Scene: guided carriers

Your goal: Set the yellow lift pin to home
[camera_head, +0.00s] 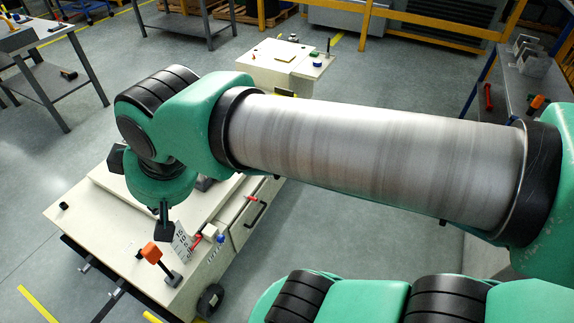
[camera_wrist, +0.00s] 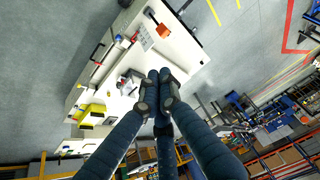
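I cannot pick out a yellow lift pin for sure in either view. The near cream carrier (camera_head: 105,228) has an orange-headed lever (camera_head: 151,253) at its front corner. Beside that stand a white marked plate (camera_head: 181,240), a red lever (camera_head: 197,241) and a blue knob (camera_head: 220,238). The orange head also shows in the wrist view (camera_wrist: 163,31), near the marked plate (camera_wrist: 145,38). My gripper (camera_head: 164,230) is over the carrier's top near the marked plate. In the wrist view its dark fingertips (camera_wrist: 160,86) are together, with nothing visible between them. My arm hides part of the carrier.
A second cream carrier (camera_head: 262,66) stands farther back, with small controls on top. A grey table (camera_head: 35,38) is at the left, and a bench (camera_head: 535,90) with a red tool is at the right. Open grey floor lies around the near carrier.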

